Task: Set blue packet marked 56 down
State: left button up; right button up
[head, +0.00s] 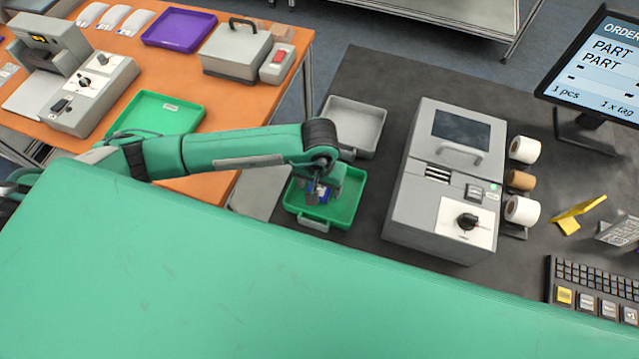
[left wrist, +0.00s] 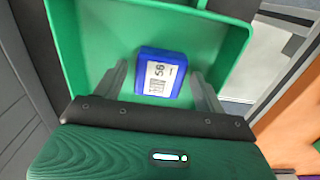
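The blue packet marked 56 (left wrist: 160,73) lies label up within the green tray (left wrist: 100,30), and in the head view a bit of the packet (head: 322,192) shows under the gripper. The green tray (head: 345,208) sits at the left edge of the dark table. My left gripper (left wrist: 159,80) points down into the tray, its two fingers on either side of the packet. A narrow gap shows between each finger and the packet, so the gripper looks open. In the head view my left gripper (head: 318,190) is partly hidden by its own wrist. My right gripper is not in view.
A grey tray (head: 353,125) stands just behind the green tray. A grey machine (head: 447,180) with a screen and dial stands to the right, with label rolls (head: 524,150) beside it. An orange table (head: 220,100) holds another green tray (head: 158,114) and a purple tray (head: 180,30).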

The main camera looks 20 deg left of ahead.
aim_at(320, 187)
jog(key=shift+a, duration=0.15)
pick_arm(q)
jog(key=shift+r, duration=0.35)
notch_tip(320, 187, up, 12)
jog(key=b, duration=0.4)
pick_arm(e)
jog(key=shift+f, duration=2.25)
pick_arm(q)
jog(key=shift+f, duration=0.2)
